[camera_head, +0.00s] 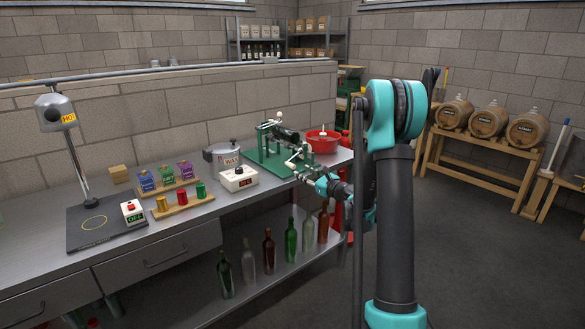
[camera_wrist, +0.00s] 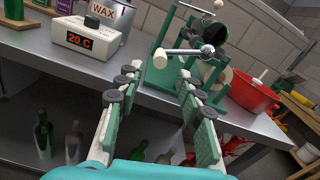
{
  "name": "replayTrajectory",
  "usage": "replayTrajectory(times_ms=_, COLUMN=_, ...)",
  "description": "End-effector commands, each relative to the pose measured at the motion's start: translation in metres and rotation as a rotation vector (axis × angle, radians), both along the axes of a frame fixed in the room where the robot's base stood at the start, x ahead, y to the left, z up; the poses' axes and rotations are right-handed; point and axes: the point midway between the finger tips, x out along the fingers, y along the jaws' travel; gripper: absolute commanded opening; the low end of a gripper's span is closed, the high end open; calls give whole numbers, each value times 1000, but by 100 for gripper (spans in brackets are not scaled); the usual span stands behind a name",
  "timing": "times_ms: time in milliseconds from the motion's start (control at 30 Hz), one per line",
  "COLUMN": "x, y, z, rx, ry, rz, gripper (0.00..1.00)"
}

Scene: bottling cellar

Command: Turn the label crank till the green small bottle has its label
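The green labelling machine (camera_head: 262,163) stands near the right end of the steel bench; it also shows in the wrist view (camera_wrist: 163,72). A dark green bottle (camera_head: 287,134) lies in its upper part; in the wrist view its round dark end (camera_wrist: 215,35) faces me. No label is discernible on its visible part. The crank (camera_wrist: 185,52) is a metal arm with a pale knob (camera_wrist: 160,62), on the machine's near side. My gripper (camera_wrist: 157,80) is open and empty, its fingertips just short of the knob. In the head view my gripper (camera_head: 304,170) is small and partly hidden.
A white temperature box (camera_wrist: 88,40) reading 20 C and a wax pot (camera_head: 222,156) stand left of the machine. A red bowl (camera_head: 323,143) stands to its right. Several bottles stand on the shelf (camera_head: 255,280) below. A hot-air unit (camera_head: 55,113) is far left.

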Motion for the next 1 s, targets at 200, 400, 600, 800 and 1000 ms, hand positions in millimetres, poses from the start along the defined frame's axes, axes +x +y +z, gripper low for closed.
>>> replayTrajectory(times_ms=200, x=35, y=26, z=0, rx=0, ry=0, rz=1, gripper=37)
replayTrajectory(times_ms=400, x=56, y=40, z=0, rx=-1, ry=-1, rz=0, gripper=37)
replayTrajectory(times_ms=600, x=64, y=46, z=0, rx=-1, ry=-1, rz=0, gripper=37)
replayTrajectory(times_ms=800, x=64, y=46, z=0, rx=-1, ry=-1, rz=-1, gripper=37)
replayTrajectory(times_ms=1000, x=64, y=46, z=0, rx=-1, ry=-1, rz=-1, gripper=19)
